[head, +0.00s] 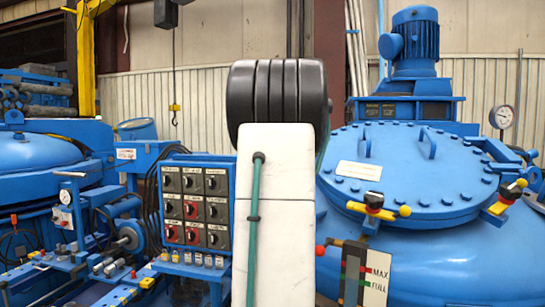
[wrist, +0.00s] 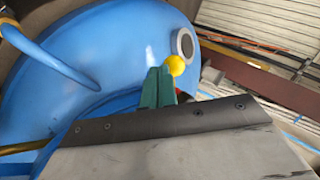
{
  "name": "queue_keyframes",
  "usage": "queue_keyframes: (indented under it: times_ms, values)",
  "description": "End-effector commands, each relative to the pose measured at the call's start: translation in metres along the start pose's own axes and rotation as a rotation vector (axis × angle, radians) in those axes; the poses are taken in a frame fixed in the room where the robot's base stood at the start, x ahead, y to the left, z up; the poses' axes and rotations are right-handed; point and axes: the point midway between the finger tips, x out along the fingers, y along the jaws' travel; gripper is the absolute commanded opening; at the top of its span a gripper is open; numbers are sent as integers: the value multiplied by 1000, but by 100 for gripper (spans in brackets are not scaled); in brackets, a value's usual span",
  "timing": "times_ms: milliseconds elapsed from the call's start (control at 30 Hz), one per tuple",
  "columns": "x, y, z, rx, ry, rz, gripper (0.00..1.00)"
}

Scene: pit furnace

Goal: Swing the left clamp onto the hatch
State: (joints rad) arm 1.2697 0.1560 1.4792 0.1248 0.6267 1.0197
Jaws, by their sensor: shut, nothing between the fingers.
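The hatch (head: 400,180) is a round blue bolted lid with two handles, on top of the blue vessel at the right of the head view. My gripper's teal fingers (wrist: 158,88) show shut and empty in the wrist view. A yellow ball (wrist: 176,65) appears right by the fingertips, with something red behind; contact is unclear. In the head view my arm hides my gripper.
A similar right clamp (head: 508,193) stands at the hatch's right rim. A level gauge (head: 365,275) marked MAX and FULL and a red-ended lever (head: 320,250) are below the left clamp. A switch panel (head: 196,208) stands left of my arm. A motor (head: 415,42) rises behind the hatch.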

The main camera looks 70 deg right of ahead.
Motion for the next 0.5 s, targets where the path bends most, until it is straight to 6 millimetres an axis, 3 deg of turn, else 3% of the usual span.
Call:
queue_keyframes:
  times_ms: [500]
  values:
    - [18, -30, 6, 1, -2, 3, 0]
